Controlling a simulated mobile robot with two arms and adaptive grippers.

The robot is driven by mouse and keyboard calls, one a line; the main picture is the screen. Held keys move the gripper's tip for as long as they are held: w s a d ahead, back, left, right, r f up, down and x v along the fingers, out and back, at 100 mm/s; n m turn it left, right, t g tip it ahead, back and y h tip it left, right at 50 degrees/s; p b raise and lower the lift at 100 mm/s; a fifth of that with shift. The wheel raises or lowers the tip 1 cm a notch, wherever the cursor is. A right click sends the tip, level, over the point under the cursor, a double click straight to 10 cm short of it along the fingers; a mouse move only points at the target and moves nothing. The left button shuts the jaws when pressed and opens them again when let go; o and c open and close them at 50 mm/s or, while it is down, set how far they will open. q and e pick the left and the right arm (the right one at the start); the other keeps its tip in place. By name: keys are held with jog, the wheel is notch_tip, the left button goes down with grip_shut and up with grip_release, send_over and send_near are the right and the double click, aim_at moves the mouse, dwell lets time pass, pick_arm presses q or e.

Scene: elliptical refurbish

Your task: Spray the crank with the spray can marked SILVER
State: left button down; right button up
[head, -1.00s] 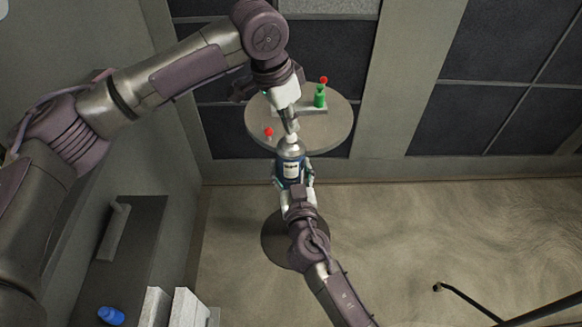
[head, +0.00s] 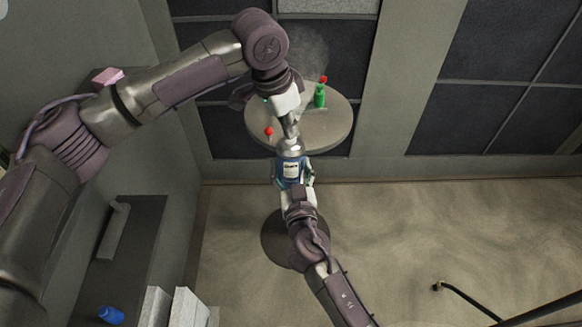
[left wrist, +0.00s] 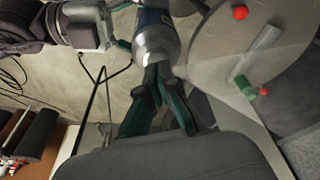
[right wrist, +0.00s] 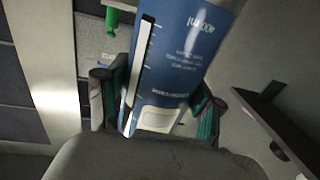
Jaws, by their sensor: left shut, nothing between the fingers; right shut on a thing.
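My right gripper (head: 294,184) is shut around the blue spray can (head: 291,167), which has a white label and metal shoulder; it fills much of the right wrist view (right wrist: 180,65). Its colour marking is not readable. My left gripper (head: 290,128) is shut and empty, its fingertips at the can's top; in the left wrist view (left wrist: 160,72) they hide the nozzle. The crank, a grey bar (left wrist: 258,50) with a green handle (head: 319,97), lies on the round table, beyond the can. A pale mist (head: 307,47) hangs beyond the crank.
The round grey table (head: 335,132) also bears a red ball (head: 269,132) near its front left edge. A blue bottle (head: 111,315) and white boxes (head: 187,306) are at lower left. A black rod (head: 470,300) stands at lower right.

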pick_arm(q)
jog(key=shift+w+d+v, duration=0.1)
jog(key=shift+d+v, duration=0.05)
jog(key=shift+v, duration=0.65)
jog(key=shift+w+d+v, duration=0.1)
jog(key=shift+d+v, duration=0.1)
jog(key=shift+v, duration=0.6)
jog(key=shift+w+d+v, duration=0.1)
jog(key=shift+d+v, duration=0.05)
jog(key=shift+v, duration=0.7)
pick_arm(e)
jog(key=shift+r, duration=0.15)
pick_arm(q)
jog(key=shift+r, duration=0.2)
jog(key=shift+a+r, duration=0.1)
jog(key=shift+r, duration=0.25)
jog(key=v, duration=1.1)
